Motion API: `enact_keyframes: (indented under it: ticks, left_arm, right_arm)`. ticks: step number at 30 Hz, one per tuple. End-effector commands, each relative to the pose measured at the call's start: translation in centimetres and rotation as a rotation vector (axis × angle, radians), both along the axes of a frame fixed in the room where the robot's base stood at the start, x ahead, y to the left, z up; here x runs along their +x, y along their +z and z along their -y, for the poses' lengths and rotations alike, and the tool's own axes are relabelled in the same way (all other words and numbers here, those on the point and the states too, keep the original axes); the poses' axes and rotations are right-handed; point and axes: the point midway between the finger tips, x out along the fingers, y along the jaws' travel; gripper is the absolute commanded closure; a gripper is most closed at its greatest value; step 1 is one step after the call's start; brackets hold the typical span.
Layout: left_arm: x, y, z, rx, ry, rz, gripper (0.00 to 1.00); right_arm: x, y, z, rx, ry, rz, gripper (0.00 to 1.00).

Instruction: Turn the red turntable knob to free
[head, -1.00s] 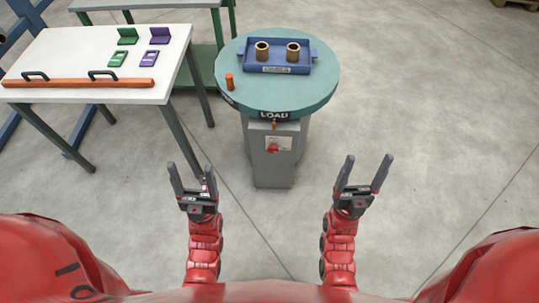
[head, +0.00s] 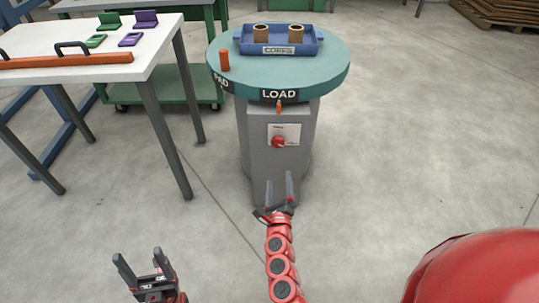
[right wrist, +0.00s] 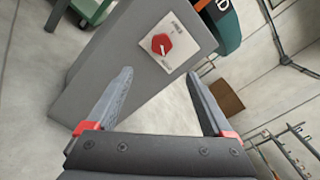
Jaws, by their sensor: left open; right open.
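The red turntable knob (head: 278,141) sits on a pale plate on the front of the grey pedestal (head: 262,168), below the teal round turntable (head: 325,72). In the right wrist view the red knob (right wrist: 161,43) shows beyond my fingertips, with small print on its plate that I cannot read. My right gripper (head: 279,180) is open and empty, in front of the pedestal and below the knob in the head view. It also shows in the right wrist view (right wrist: 160,82). My left gripper (head: 137,257) is open and empty at the lower left, away from the pedestal.
A blue tray (head: 250,48) with two brown cylinders and an orange peg (head: 224,60) stand on the turntable. A "LOAD" label and a small orange pointer are at its front edge. A white table (head: 150,58) stands at the left. Floor to the right is clear.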

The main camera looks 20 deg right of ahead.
Motion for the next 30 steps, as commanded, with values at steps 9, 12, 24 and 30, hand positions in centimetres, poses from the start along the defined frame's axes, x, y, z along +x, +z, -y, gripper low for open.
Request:
enact_keyframes:
  ticks: [9,12,24,30]
  left_arm:
    - [0.0,-0.2,0.0,0.000,0.000,0.000,0.28]
    - [0.0,-0.5,0.0,0.000,0.000,0.000,0.28]
    - [0.0,-2.3,0.0,0.000,0.000,0.000,0.28]
    - [0.0,-2.7,0.0,0.000,0.000,0.000,0.28]
  right_arm:
    - [5.4,0.1,1.7,-0.004,-0.002,-0.001,0.14]
    - [7.5,0.2,2.2,-0.007,-0.003,0.002,0.14]
    - [14.6,-0.1,4.2,-0.007,-0.001,-0.001,0.14]
    - [16.1,0.2,4.7,-0.005,-0.002,0.001,0.14]
